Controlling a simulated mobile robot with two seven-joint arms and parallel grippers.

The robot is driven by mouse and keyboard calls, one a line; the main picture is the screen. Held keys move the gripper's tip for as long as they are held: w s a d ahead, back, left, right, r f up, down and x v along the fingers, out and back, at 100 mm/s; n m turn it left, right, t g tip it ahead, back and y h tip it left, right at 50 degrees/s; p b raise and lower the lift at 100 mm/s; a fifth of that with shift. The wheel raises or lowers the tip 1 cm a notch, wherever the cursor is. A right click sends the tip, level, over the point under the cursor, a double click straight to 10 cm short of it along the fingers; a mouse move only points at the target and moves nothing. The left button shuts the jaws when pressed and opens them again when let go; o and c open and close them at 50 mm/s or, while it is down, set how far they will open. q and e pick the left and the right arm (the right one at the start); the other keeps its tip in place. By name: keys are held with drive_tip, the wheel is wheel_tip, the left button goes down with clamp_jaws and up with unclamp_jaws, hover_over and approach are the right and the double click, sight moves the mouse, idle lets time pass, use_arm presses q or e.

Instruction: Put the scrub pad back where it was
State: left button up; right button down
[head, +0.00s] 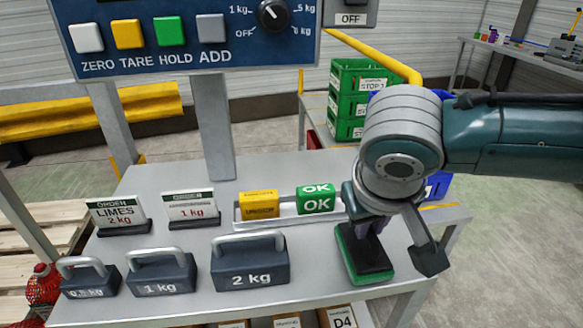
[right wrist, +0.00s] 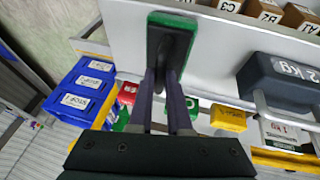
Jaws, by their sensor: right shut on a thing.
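The scrub pad (head: 368,262) has a black top and a green rim. It is at the right end of the grey table (head: 160,245), in front of the green OK block. My right gripper (head: 366,228) comes down from above and is shut on its black upper part. In the right wrist view the pad (right wrist: 170,42) extends beyond my two dark fingers (right wrist: 165,85), over the pale table surface. I cannot tell whether its underside touches the table. My left gripper is not in view.
Dark weights marked 0.5 kg, 1 kg (head: 161,275) and 2 kg (head: 249,265) stand left of the pad. Behind are a yellow block (head: 259,205), a green OK block (head: 316,199) and two sign cards. A button panel (head: 190,35) stands above. Green crates (head: 358,95) are behind.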

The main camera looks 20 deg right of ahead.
drive_tip(key=shift+f, duration=0.2)
drive_tip(key=c, duration=1.3)
unclamp_jaws()
drive_tip(key=o, duration=0.4)
drive_tip(key=shift+o, duration=0.2)
